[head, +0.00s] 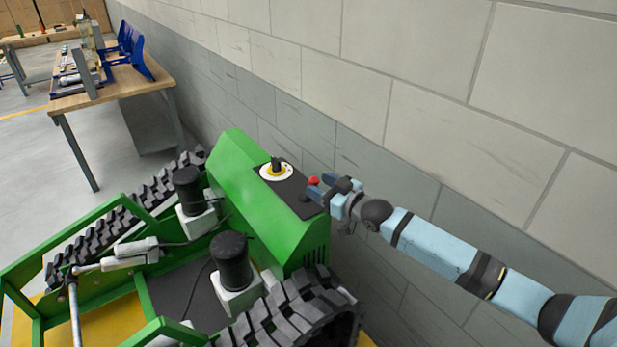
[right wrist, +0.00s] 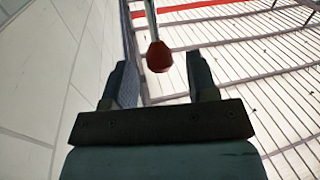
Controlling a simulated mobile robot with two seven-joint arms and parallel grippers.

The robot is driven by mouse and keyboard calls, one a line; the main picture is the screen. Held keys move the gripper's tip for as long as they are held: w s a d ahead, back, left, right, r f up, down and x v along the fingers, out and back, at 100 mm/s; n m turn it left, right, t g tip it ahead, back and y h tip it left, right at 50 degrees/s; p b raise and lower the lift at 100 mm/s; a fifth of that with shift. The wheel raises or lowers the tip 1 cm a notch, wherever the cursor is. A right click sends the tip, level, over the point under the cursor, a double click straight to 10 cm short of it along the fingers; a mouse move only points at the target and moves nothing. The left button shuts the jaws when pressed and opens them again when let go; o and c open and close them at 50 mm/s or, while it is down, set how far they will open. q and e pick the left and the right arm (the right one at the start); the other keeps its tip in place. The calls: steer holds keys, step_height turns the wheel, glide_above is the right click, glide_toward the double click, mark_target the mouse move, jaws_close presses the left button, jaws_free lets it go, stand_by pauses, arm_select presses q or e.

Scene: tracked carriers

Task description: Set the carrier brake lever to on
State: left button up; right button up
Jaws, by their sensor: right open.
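The green tracked carrier (head: 255,215) stands beside the wall. On its black top panel (head: 292,188) is a lever with a red knob (head: 314,181); I take it for the brake lever. In the right wrist view the red knob (right wrist: 159,56) sits on a thin rod, near and between my fingertips in the picture. My right gripper (head: 328,189) is open at the panel's right end, right beside the knob. Whether a finger touches the knob I cannot tell. The lever's base is mostly hidden in the head view. My left gripper is in neither view.
A block wall (head: 410,110) runs close behind the carrier and my right arm. A wooden workbench (head: 110,92) with blue racks stands at the far left.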

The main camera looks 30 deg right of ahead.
steer(key=shift+x, duration=2.25)
jaws_close()
